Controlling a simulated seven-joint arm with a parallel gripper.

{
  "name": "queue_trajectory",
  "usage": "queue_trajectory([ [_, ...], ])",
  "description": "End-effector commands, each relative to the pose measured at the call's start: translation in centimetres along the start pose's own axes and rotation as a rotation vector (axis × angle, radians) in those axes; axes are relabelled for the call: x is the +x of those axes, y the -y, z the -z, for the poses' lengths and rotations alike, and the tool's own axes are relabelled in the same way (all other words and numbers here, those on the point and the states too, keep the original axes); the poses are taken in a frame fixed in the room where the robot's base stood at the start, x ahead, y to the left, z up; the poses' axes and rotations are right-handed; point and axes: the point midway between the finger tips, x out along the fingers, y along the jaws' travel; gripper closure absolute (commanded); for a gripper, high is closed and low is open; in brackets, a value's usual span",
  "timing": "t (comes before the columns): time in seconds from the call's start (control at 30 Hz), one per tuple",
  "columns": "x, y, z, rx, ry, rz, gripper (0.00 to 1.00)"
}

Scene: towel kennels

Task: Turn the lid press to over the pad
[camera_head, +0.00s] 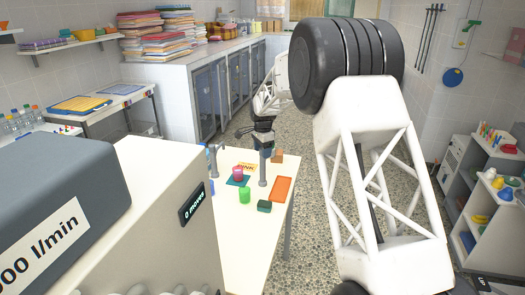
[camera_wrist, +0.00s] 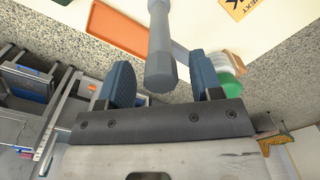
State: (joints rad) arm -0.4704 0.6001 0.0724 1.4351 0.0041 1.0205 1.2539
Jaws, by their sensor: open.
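The grey lid press (camera_head: 263,172) stands upright on the white table, and its upper end is hidden by my gripper (camera_head: 263,143). The fingers are open, with a gap on each side. A teal pad (camera_head: 231,182) lies to the left of the press and a pink cup (camera_head: 238,172) stands on it. A second grey tap-shaped thing (camera_head: 213,158) stands further left; I cannot tell whether it belongs to the press.
A green cylinder (camera_head: 244,195) and a dark green block (camera_head: 264,206) stand at the front. An orange tray (camera_head: 282,189) lies to the right, near the table edge. A brown block (camera_head: 277,156) and a yellow card (camera_head: 247,166) are behind. A large grey machine blocks the left foreground.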

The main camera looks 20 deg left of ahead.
Motion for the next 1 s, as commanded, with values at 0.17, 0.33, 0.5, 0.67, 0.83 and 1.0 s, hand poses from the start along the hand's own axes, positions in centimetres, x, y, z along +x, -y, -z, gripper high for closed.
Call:
queue_trajectory([
  [0.17,0.02,0.01,0.0,0.0,0.0,0.0,0.41],
  [0.33,0.01,0.01,0.01,0.0,0.0,0.0,0.55],
  [0.5,0.0,0.01,0.01,0.0,0.0,0.001,0.81],
  [0.67,0.0,0.01,0.01,0.0,0.0,0.001,1.0],
  [0.83,0.0,0.01,0.01,-0.003,0.0,0.001,1.0],
  [1.0,0.01,0.0,0.0,-0.026,0.001,0.0,1.0],
])
